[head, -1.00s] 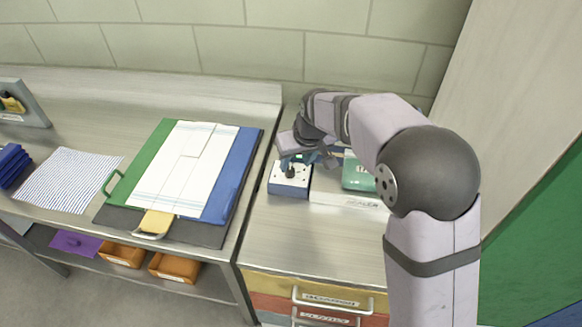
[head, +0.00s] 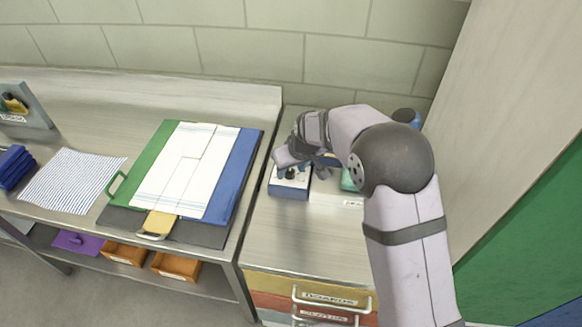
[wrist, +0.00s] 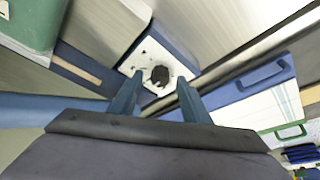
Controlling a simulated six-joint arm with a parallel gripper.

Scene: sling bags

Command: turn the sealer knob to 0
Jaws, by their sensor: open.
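The sealer knob (wrist: 160,76) is black and sits on the white face of a small blue-sided box (wrist: 128,58). In the head view the box (head: 289,190) stands on the right-hand steel counter, with the dark knob (head: 290,174) partly covered by my gripper (head: 302,169). In the wrist view my gripper (wrist: 161,84) is open, its two blue fingers spread to either side of the knob's near side. The knob shows between and just beyond the fingertips; I cannot tell whether they touch it. The knob's pointer and marks are too small to read.
A green-topped unit (head: 348,180) stands right of the box, mostly behind my arm. A board with green, white and blue sheets (head: 232,175) lies on the left counter. The counter (head: 290,235) in front of the box is clear. A tiled wall stands behind.

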